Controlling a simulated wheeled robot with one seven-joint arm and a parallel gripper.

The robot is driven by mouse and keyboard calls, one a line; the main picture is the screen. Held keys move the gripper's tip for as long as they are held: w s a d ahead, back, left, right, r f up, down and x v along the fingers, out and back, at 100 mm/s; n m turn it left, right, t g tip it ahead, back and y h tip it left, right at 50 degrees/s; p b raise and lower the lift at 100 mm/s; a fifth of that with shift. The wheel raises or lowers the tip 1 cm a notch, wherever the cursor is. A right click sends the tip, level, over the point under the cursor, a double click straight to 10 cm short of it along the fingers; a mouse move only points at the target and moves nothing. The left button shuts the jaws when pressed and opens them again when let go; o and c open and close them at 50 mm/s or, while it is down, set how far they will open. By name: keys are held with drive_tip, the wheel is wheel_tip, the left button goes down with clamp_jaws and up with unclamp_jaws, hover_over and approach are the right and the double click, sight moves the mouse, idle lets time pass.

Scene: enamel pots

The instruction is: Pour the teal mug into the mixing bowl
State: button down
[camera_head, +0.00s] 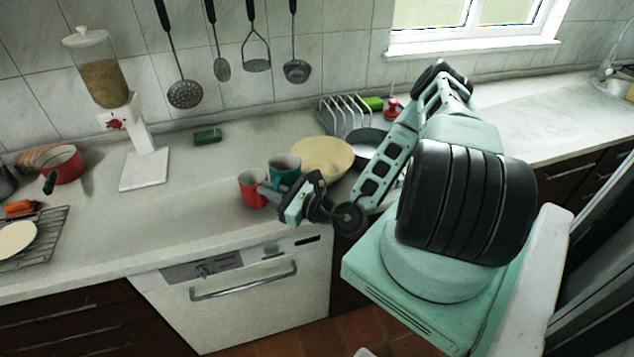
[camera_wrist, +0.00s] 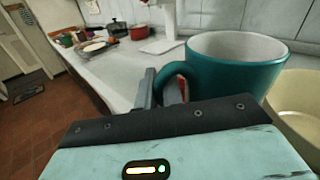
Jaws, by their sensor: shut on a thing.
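The teal mug (camera_head: 284,168) is upright at the counter's front, beside the cream mixing bowl (camera_head: 322,156). In the wrist view the teal mug (camera_wrist: 235,70) fills the upper right, and the bowl (camera_wrist: 300,108) shows at the right edge, partly behind it. My gripper (camera_head: 272,190) is shut on the teal mug at its handle side; in the wrist view its fingers (camera_wrist: 152,88) are at the handle. I cannot tell whether the mug is clear of the counter. Its contents are hidden.
A red mug (camera_head: 251,192) stands close to the left of the teal mug. A dish rack (camera_head: 345,116) and dark pan (camera_head: 368,141) are behind the bowl. A cereal dispenser (camera_head: 139,165) and green sponge (camera_head: 207,136) stand farther left. The counter between is clear.

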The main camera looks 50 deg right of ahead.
drive_tip(key=d+n+y, duration=0.1)
drive_tip(key=s+d+r+n+g+y, duration=0.1)
drive_tip(key=d+n+y, duration=0.1)
drive_tip(key=y, duration=0.1)
drive_tip(key=shift+s+r+g, duration=0.2)
drive_tip(key=shift+r+g, duration=0.2)
drive_tip(key=n+g+y, duration=0.4)
drive_tip(key=y, duration=0.1)
approach(280, 180)
drive_tip(key=shift+w+a+f, duration=0.1)
drive_tip(key=shift+a+f, duration=0.1)
drive_tip(key=shift+a, duration=0.55)
drive_tip(key=shift+w+a+f, duration=0.1)
drive_tip(key=shift+a+f, duration=0.05)
drive_tip(key=shift+a, duration=0.6)
drive_tip(key=shift+t, duration=0.3)
drive_tip(key=shift+d, duration=0.1)
